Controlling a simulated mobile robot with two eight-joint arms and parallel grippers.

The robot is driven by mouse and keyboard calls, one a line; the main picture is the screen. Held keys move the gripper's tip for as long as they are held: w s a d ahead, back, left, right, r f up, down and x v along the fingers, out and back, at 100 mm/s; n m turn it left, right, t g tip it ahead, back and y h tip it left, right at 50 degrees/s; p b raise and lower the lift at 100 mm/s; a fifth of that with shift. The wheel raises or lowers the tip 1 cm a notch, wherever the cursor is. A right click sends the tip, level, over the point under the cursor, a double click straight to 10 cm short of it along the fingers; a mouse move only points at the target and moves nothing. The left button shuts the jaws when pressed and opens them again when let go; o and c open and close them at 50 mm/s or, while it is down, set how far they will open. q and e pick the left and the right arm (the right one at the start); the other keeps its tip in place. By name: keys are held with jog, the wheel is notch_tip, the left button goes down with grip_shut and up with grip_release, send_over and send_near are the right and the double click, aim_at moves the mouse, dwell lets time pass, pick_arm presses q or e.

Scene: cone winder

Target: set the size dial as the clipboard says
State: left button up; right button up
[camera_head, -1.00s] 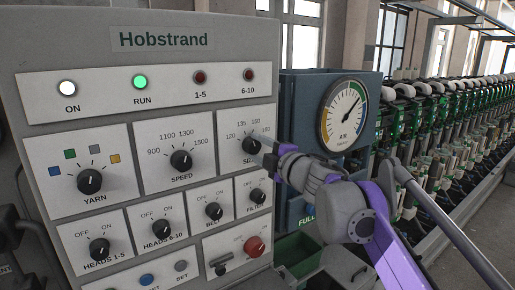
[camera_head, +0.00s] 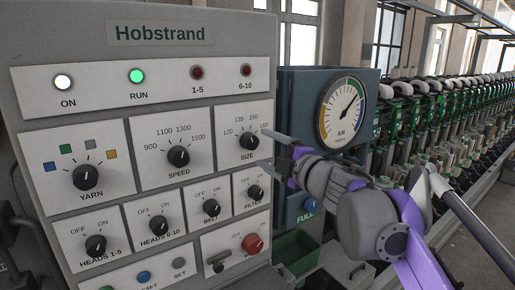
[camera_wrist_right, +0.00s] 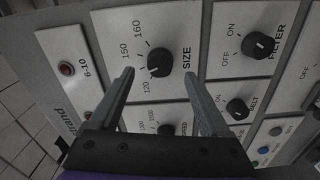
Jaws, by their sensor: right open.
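The size dial (camera_head: 249,141) is a black knob at the upper right of the control panel, with marks from 120 to 160. It shows close up in the right wrist view (camera_wrist_right: 159,63); I cannot read its setting surely. My right gripper (camera_head: 263,148) is open and empty. Its two fingers are spread, with tips near the right side of the dial plate, and the dial appears between the fingertips in the right wrist view. I cannot see contact with the knob. The clipboard and my left gripper are not in view.
The speed dial (camera_head: 178,156) is left of the size dial; the filter (camera_head: 255,192) and belt (camera_head: 211,209) knobs are below. A gauge (camera_head: 342,112) is mounted right of the panel, behind my right arm.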

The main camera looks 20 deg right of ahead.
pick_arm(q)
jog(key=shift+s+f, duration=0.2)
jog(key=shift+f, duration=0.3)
pick_arm(e)
jog(key=v, duration=0.5)
jog(key=shift+s+d, duration=0.1)
jog(key=shift+s, duration=0.2)
jog(key=s+d+f+m+g+h, duration=0.1)
jog(key=s+d+f+m+h, duration=0.15)
jog(key=f+m, duration=0.4)
jog(key=s+d+f+m+g+h, duration=0.2)
jog(key=s+f+m+h, duration=0.15)
jog(key=f, duration=0.55)
jog(key=s+d+f+m+g+h, duration=0.1)
jog(key=s+d+f+m+h, duration=0.1)
jog(key=f+m+h, duration=0.35)
jog(key=s+a+f+m+g+y, duration=0.1)
jog(key=s+a+f+g+y, duration=0.1)
jog(key=s+f, duration=0.3)
jog(key=s+a+f+m+g+y, duration=0.1)
jog(key=s+a+f+g+y, duration=0.1)
jog(key=s+f, duration=0.4)
jog(key=s+a+f+m+g+y, duration=0.2)
jog(key=s+a+f, duration=0.3)
jog(key=f, duration=0.9)
jog(key=shift+s+a+g, duration=0.25)
jog(key=shift+a+g, duration=0.05)
jog(key=shift+g, duration=0.6)
